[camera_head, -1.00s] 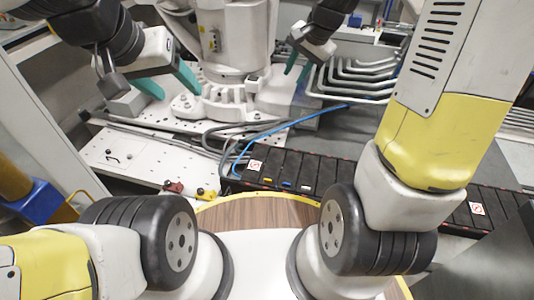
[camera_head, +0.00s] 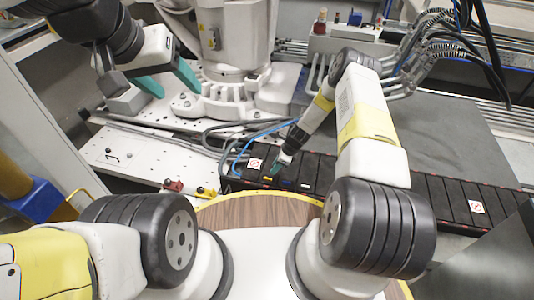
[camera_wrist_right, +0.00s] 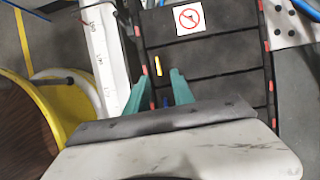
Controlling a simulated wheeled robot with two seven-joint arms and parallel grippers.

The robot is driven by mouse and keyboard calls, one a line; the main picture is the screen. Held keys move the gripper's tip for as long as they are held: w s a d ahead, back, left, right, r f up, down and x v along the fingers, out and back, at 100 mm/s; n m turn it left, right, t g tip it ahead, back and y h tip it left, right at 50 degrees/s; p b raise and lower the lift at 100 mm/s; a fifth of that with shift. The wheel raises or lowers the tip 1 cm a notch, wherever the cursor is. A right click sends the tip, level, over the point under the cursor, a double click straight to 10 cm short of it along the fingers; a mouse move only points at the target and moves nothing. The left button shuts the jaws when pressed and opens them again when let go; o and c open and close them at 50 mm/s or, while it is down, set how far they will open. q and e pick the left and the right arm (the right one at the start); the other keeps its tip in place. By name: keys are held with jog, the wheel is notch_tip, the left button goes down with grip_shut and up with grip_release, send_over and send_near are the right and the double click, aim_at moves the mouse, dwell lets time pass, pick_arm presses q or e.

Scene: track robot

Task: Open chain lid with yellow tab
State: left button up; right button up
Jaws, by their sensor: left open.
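A black segmented chain cover (camera_head: 318,172) runs from the middle to the right in the head view. Its yellow tab (camera_wrist_right: 158,66) shows in the right wrist view, on the panel next to the one with a white warning sticker. My right gripper (camera_wrist_right: 160,76) is open, with teal fingers apart above the cover. The yellow tab appears between and just beyond the fingertips, and I cannot tell the height gap. A blue tab (camera_wrist_right: 165,102) shows between the fingers. My left gripper (camera_head: 178,92) is open and empty, away from the cover at the upper left.
A wood-topped round table with a yellow rim (camera_head: 205,205) stands in front of my base. A white perforated plate (camera_head: 125,158) lies left of the cover. Blue and grey cables (camera_head: 240,140) run behind the cover's left end. A white machine (camera_head: 235,60) stands behind.

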jog(key=x, duration=0.8)
jog(key=shift+s+f, duration=0.2)
jog(key=shift+f, duration=0.15)
grip_shut()
dwell(1.0)
